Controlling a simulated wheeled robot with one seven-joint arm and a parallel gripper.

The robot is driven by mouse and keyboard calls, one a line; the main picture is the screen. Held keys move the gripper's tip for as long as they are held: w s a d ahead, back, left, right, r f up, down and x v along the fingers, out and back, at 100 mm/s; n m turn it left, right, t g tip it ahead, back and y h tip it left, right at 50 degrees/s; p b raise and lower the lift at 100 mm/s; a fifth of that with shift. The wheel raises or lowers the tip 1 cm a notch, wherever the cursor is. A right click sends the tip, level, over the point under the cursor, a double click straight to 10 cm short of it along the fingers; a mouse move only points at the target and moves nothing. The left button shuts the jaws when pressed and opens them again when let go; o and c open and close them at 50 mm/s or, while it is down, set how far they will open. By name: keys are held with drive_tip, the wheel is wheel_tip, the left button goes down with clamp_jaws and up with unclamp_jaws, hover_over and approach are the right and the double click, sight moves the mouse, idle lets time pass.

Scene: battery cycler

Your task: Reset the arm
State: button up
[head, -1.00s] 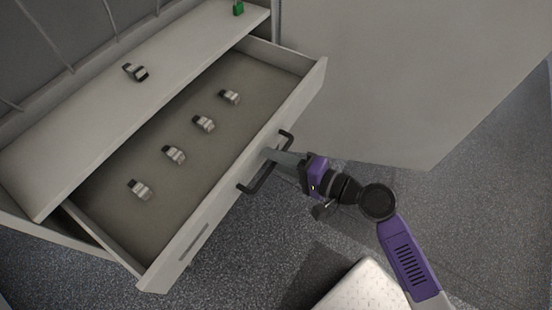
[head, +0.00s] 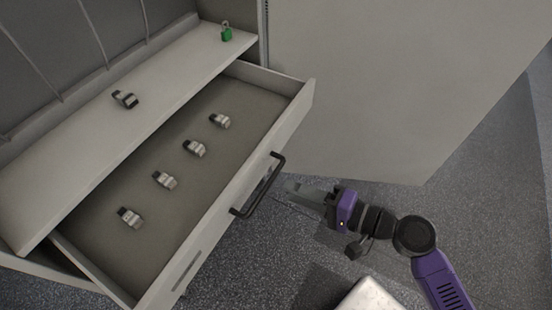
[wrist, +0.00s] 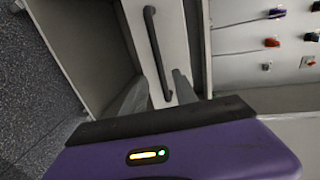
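The drawer (head: 235,160) is pulled open from the grey cabinet.
Several small grey-and-black items (head: 194,148) lie in a row in the drawer. A large grey panel (head: 370,80) stands behind my arm. Speckled floor is open at right.

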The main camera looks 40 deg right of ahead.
drive_tip(key=s+d+r+n+h+p, duration=0.3)
drive_tip(key=s+d+n+h, duration=0.2)
drive_tip(key=n+h, duration=0.15)
drive_tip(key=s+a+r+n+y+p, duration=0.1)
drive_tip(key=s+a+r+n+p, duration=0.4)
drive_tip(key=s+a+r+n, duration=0.3)
drive_tip(key=s+a+r, duration=0.2)
drive_tip(key=s+a, duration=0.1)
drive_tip(key=s, duration=0.1)
drive_tip(key=shift+r+y, duration=0.25)
drive_tip(key=shift+y, duration=0.1)
